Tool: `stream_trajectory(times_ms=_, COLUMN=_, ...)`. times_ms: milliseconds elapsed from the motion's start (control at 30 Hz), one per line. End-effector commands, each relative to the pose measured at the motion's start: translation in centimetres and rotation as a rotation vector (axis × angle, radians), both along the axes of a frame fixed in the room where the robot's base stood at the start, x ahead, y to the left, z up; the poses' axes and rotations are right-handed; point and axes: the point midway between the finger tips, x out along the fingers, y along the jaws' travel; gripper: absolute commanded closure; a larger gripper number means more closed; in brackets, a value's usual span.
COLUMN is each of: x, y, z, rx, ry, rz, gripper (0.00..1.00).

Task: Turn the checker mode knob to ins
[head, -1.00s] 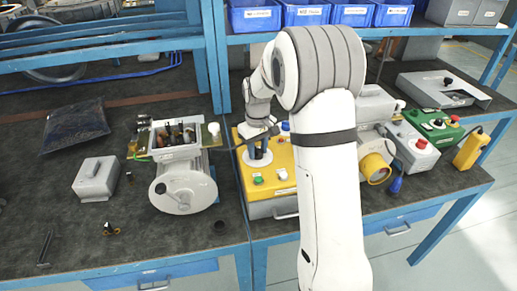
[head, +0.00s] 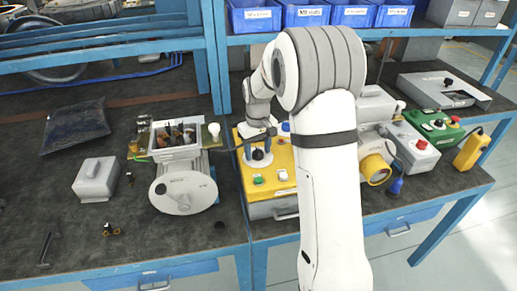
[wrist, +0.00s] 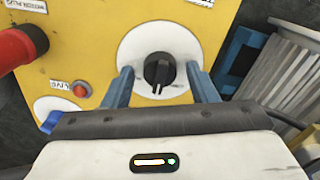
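The checker is a yellow box (head: 284,182) on the right-hand bench. Its black mode knob (wrist: 158,70) sits on a white round dial (wrist: 132,45) in the wrist view. The knob's narrow grip points toward the bottom of that picture. No dial lettering is legible, so I cannot tell which mode is set. My gripper (wrist: 159,74) is open, with one blue finger on each side of the knob and a visible gap to each. The knob also shows in the head view (head: 258,156), below my gripper (head: 257,151).
A red round part (wrist: 20,45) and a small red lamp (wrist: 81,89) labelled LIVE are on the checker's face. A blower housing (head: 183,190) stands left of it. A yellow-ringed part (head: 375,169) and a grey box with a red button (head: 415,150) are to the right.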

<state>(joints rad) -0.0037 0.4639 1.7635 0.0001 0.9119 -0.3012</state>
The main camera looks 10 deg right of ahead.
Motion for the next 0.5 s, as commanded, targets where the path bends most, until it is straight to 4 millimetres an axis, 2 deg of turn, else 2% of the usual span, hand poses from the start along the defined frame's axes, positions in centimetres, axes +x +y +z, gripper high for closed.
stream_trajectory(times_ms=267, x=0.0, y=0.0, z=0.1, rx=0.0, ry=0.001, rz=0.0, gripper=0.45)
stream_trajectory(times_ms=367, x=0.0, y=0.0, z=0.9, rx=0.0, ry=-0.001, rz=0.0, gripper=0.45)
stream_trajectory(times_ms=500, x=0.0, y=0.0, z=3.2, rx=0.0, ry=-0.003, rz=0.0, gripper=0.45)
